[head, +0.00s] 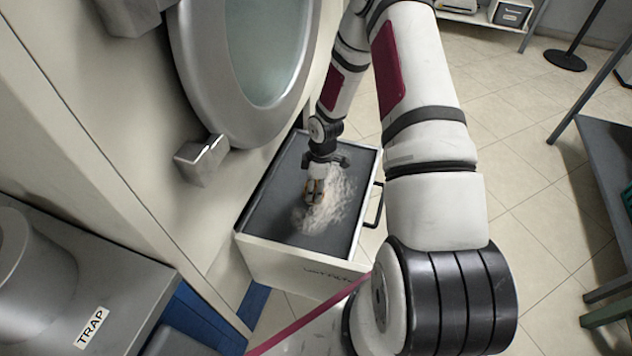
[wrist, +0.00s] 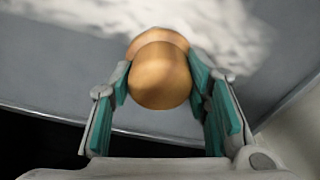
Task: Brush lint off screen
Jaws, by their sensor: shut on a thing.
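The lint screen (head: 285,222) is a dark grey flat panel in an open white drawer below the round machine door. A patch of pale fluffy lint (head: 335,200) lies on its middle and right part. The lint also shows in the wrist view (wrist: 90,35). My gripper (head: 318,172) is over the screen, pointing down. It is shut on a brush with a rounded wooden handle (wrist: 160,75), held between the teal finger pads. The brush's lower end is at the lint in the head view; its bristles are hidden in the wrist view, and I cannot tell whether they touch the screen.
The drawer (head: 290,268) has a dark handle (head: 376,205) on its right side. The round door (head: 205,70) with its latch block (head: 203,160) hangs close at the left. A grey unit labelled TRAP (head: 92,327) stands at lower left.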

